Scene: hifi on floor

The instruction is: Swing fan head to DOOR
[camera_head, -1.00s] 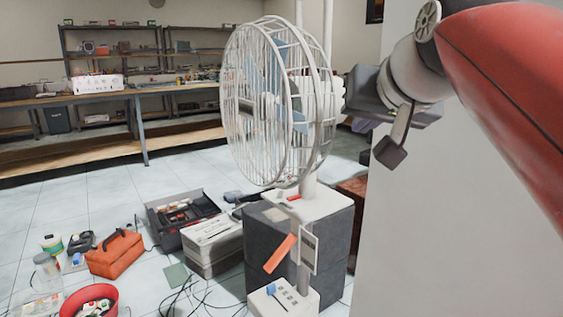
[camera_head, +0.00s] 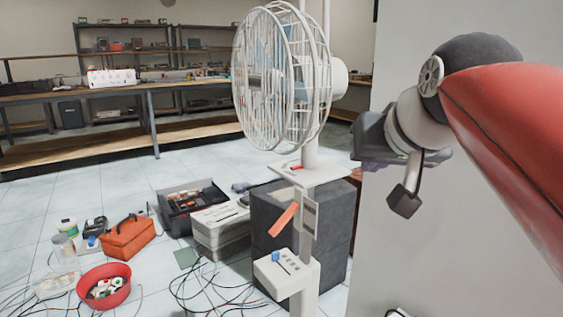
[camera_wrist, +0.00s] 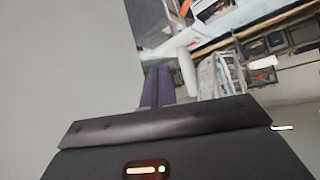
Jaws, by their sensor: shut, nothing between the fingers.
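The white fan (camera_head: 283,78) stands on a post in the middle of the head view. Its round wire cage faces left and its motor housing (camera_head: 340,78) is at the right. In the wrist view the fan cage (camera_wrist: 222,75) shows tilted, beyond my fingers. My gripper (camera_head: 372,135) is to the right of and lower than the motor housing in the head view and appears apart from it. In the wrist view its two dark fingers (camera_wrist: 158,86) are side by side, shut and empty. No door or DOOR marking shows.
Under the fan are an orange lever (camera_head: 284,220) and a white control box (camera_head: 287,270). A dark grey block (camera_head: 333,225) stands behind the post. A plain wall (camera_head: 470,230) is at the right. Toolboxes, a red bowl (camera_head: 104,287) and cables cover the floor at left.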

